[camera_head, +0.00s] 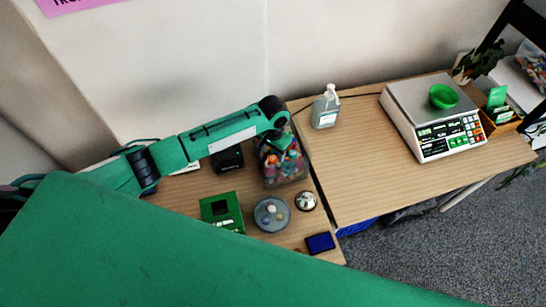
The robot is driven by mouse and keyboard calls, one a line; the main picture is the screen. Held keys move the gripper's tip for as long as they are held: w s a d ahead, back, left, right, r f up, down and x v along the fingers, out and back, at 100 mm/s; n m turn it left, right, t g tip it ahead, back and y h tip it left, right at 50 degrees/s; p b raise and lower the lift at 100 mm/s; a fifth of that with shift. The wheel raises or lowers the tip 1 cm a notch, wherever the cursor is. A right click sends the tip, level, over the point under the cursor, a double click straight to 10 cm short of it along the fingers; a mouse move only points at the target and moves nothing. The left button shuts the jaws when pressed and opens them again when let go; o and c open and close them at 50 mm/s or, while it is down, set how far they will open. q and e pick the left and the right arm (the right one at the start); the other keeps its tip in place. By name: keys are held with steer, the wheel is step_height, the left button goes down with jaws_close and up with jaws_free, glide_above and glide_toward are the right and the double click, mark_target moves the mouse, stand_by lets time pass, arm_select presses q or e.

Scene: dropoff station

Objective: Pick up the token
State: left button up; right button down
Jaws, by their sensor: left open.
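My left arm comes in from the left, and its gripper (273,156) points down over a clear box (288,180) of small, colourful pieces. The gripper's fingers blend with the pieces, so I cannot tell whether they touch any. My left gripper is open. I cannot single out one token. A round grey dish (260,222) just in front of the box holds a few small, pale round pieces, which may be tokens. My right gripper is not in view.
Near the dish are a green box with a dark opening (222,210), a shiny round bell (306,201) and a blue pad (320,243). On the right table are a pump bottle (326,112) and a scale (425,120) bearing a green bowl (443,96).

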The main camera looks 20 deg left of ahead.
mark_target(273, 158)
arm_select(q)
steer(key=shift+f, duration=1.45)
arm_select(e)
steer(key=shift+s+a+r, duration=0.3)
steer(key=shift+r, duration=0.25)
arm_select(q)
steer(key=c, duration=1)
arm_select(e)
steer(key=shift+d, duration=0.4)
arm_select(q)
steer(key=shift+r, duration=0.15)
steer(key=shift+c, duration=0.2)
